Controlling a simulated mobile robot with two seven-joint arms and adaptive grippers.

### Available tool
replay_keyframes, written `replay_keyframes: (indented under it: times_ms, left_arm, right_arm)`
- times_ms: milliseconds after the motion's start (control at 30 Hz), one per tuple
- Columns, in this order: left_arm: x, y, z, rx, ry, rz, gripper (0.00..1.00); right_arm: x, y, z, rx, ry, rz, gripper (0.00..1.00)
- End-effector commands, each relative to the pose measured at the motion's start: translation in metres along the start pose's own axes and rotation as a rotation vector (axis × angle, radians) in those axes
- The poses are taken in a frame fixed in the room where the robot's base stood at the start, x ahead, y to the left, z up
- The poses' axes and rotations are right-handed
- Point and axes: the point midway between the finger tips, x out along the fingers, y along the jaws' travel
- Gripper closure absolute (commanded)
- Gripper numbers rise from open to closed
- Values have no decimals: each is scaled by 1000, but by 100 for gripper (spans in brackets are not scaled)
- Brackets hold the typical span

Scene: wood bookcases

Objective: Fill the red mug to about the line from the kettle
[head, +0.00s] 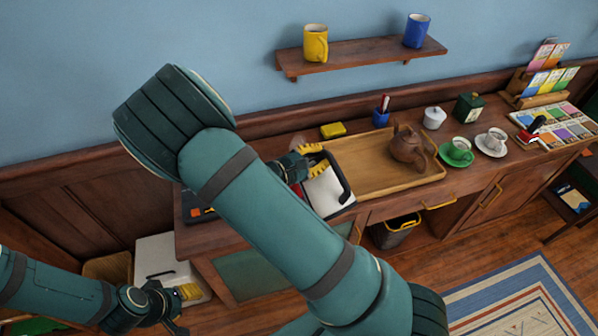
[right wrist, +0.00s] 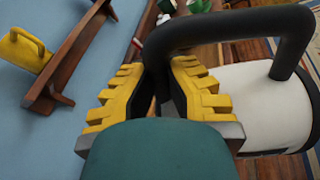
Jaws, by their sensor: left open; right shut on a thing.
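The white kettle (head: 322,197) with a black handle is at the left end of the wooden tray in the head view. My right gripper (head: 315,159) is shut on its handle. In the right wrist view the yellow fingers (right wrist: 159,88) close around the handle, with the white body (right wrist: 255,105) to the right. I cannot tell if the kettle touches the counter. A small red patch (head: 297,189) shows between my right arm and the kettle; it may be the red mug, mostly hidden. No fill line is visible. My left gripper (head: 188,292) is open and empty at lower left.
The tray (head: 375,185) holds a brown teapot (head: 406,147). A green cup (head: 459,149) and white cup (head: 494,141) stand on saucers to the right. A yellow sponge (head: 333,130) lies behind the tray. Yellow (head: 315,44) and blue (head: 416,31) mugs stand on the wall shelf.

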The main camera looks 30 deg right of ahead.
Motion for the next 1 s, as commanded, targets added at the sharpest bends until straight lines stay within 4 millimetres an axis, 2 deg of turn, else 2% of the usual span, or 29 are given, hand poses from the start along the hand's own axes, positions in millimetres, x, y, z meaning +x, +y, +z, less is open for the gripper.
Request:
replay_keyframes:
  times_ms: [1000]
  left_arm:
    - [-6,2,-1,1,-1,0,52]
  right_arm:
    - [0,6,1,-33,-2,-6,100]
